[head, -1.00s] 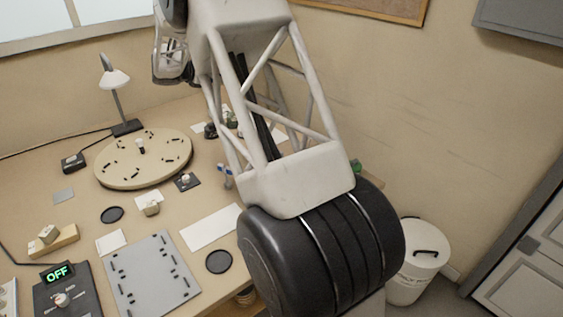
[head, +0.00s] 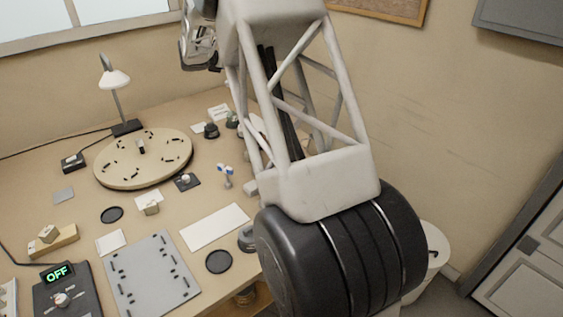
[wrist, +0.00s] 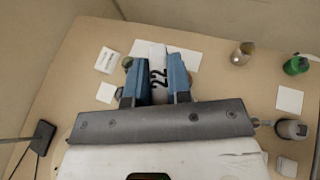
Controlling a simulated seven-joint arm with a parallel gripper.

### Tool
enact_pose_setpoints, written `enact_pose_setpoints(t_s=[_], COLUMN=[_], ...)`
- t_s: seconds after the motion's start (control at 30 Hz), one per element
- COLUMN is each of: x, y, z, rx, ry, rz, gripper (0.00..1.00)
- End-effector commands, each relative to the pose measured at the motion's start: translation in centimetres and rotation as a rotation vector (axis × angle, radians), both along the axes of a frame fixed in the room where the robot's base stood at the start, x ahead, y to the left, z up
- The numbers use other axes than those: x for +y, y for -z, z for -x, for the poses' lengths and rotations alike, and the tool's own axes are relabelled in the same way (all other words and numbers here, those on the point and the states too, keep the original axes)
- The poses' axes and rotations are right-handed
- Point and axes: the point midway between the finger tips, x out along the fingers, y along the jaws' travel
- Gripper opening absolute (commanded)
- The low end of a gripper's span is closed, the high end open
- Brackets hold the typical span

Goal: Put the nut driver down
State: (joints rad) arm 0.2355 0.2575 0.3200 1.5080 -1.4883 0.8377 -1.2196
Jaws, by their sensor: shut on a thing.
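The gripper is above the bench (wrist: 215,85), and a white sheet (wrist: 187,57) lies on the bench beyond the fingers. In the head view my wrist is at the top, partly cut off, and the nut driver cannot be made out there.
The bench holds a round beige disc (head: 115,173), a lamp (head: 113,80), a grey board (head: 150,285), a white mat (head: 214,226), dark round pads (head: 218,261) and a box reading OFF (head: 65,295). A bin (head: 436,240) stands on the floor at the right.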

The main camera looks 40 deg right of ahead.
Motion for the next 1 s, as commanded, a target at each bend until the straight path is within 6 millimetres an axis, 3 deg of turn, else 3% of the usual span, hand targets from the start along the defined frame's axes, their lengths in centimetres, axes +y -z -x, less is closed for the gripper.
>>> enact_pose_setpoints(t_s=[0.1,0.43,1.0], x=[-2.1,-6.4,-8.6], y=[0.2,0.4,0.5], z=[-0.3,-0.5,0.0], rx=[0.000,-0.001,-0.001], ry=[-0.096,-0.371,-0.583], rz=[0.000,0.001,0.001], gripper=[0.00,0.00,0.00])
